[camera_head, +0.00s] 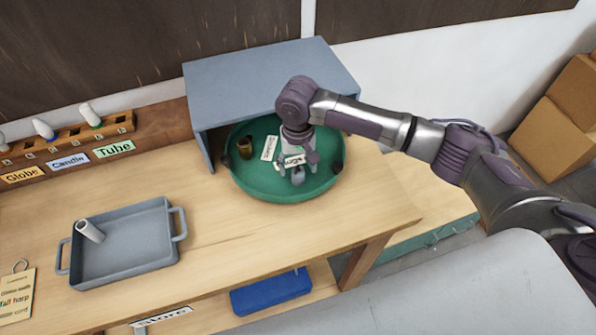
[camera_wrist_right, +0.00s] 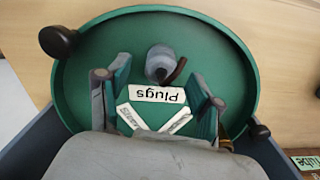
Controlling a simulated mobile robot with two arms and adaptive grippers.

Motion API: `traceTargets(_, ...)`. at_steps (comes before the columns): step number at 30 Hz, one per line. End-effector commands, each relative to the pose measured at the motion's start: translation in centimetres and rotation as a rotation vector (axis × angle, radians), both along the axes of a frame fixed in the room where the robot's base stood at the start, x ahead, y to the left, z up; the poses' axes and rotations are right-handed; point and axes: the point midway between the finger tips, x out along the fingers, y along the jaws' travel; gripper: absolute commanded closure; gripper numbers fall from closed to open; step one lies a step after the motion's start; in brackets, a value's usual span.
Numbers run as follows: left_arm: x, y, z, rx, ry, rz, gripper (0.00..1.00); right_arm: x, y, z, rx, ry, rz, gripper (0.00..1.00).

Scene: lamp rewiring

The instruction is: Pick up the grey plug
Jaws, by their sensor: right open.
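The grey plug (camera_wrist_right: 159,60) lies in the green round tray (camera_wrist_right: 80,85) in the right wrist view, just beyond the "Plugs" label (camera_wrist_right: 157,94). A dark, reddish-brown piece sticks out beside it. My right gripper (camera_wrist_right: 159,75) is open above the tray, its two fingers on either side of the label, with the plug between and slightly past the tips. Nothing is held. In the head view my right gripper (camera_head: 297,172) points down into the tray (camera_head: 257,184) and partly hides what lies under it. My left gripper is out of view.
A blue-grey open-fronted box (camera_head: 240,80) stands over the tray's back half. The wooden bench between the trays is clear.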

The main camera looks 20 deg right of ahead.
Motion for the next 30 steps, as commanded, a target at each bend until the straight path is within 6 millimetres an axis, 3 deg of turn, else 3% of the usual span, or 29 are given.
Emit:
traceTargets(1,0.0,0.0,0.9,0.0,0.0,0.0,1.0,-0.2,0.0,-0.5,-0.002,0.004,-0.001,0.35)
traceTargets(6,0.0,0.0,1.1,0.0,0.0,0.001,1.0,-0.1,0.0,-2.6,0.0,0.002,0.002,0.35)
traceTargets(14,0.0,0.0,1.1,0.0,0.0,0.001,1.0,-0.1,0.0,-3.0,0.001,0.0,0.002,0.35)
traceTargets(25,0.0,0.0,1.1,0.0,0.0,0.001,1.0,-0.1,0.0,-2.9,0.0,0.0,0.002,0.96)
traceTargets(30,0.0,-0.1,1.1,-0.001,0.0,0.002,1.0,-0.1,0.0,-2.9,0.001,0.0,0.001,0.99)
